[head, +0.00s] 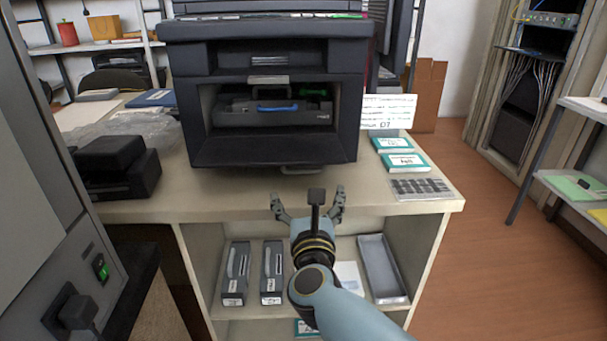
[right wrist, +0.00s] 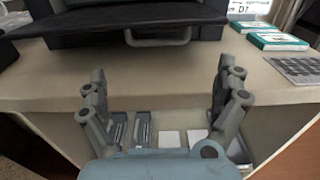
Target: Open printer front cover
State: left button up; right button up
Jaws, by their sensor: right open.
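The dark printer (head: 268,55) stands on the counter in the head view. Its front cover (head: 270,150) is folded down and juts out below the front opening; in the right wrist view the cover (right wrist: 120,22) is a flat dark panel. A grey handle (right wrist: 158,40) hangs under its edge. Inside the opening sits a dark toner unit with a blue handle (head: 277,108). My right gripper (head: 307,196) is open and empty, in front of the counter edge and below the cover, apart from the handle. My left gripper is out of view.
A black device (head: 118,165) stands left. Below, the shelf holds boxes (head: 236,272) and a grey tray (head: 382,268). A grey cabinet (head: 40,190) stands close at left. Floor at right is clear.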

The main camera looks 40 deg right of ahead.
aim_at(305, 158)
jog(key=x, duration=0.8)
jog(key=shift+a, duration=0.1)
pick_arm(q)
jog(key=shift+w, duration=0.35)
pick_arm(e)
jog(key=shift+w+d+f, duration=0.1)
jog(key=shift+w+d, duration=0.15)
jog(key=shift+w, duration=0.1)
jog(key=c, duration=1.5)
notch_tip(305, 158, up, 4)
jog(key=g+y+p, duration=0.1)
jog(key=g+p, duration=0.1)
jog(key=p, duration=0.8)
jog(key=shift+s, duration=0.1)
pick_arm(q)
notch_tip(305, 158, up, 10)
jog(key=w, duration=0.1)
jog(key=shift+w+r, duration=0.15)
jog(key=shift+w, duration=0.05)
pick_arm(e)
jog(key=shift+r, duration=0.25)
